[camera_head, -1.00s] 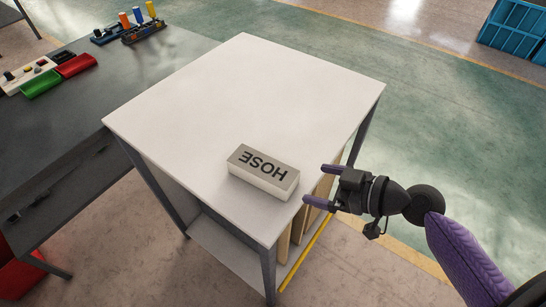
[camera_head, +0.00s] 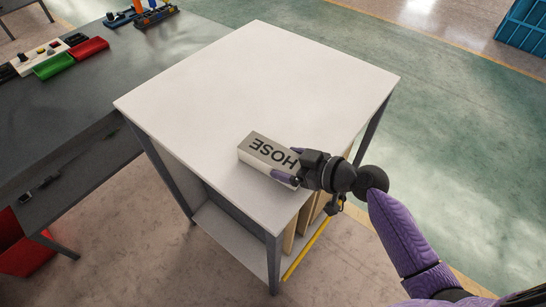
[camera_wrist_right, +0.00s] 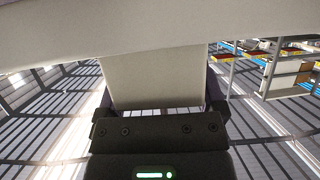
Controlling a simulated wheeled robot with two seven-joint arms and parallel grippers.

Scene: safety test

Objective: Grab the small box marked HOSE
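The small white box (camera_head: 262,151) with a grey top marked HOSE lies flat near the front right edge of the white table top (camera_head: 250,80). My right gripper (camera_head: 292,168) is at the box's right end, with its purple fingers apart, one on each side. The gripper covers part of the last letter. In the right wrist view the box (camera_wrist_right: 155,80) fills most of the space between the fingers (camera_wrist_right: 160,92); a firm grip on it is not visible. My left gripper is not in view.
Brown boards (camera_head: 305,217) stand on the lower shelf. The table top behind the box is clear.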

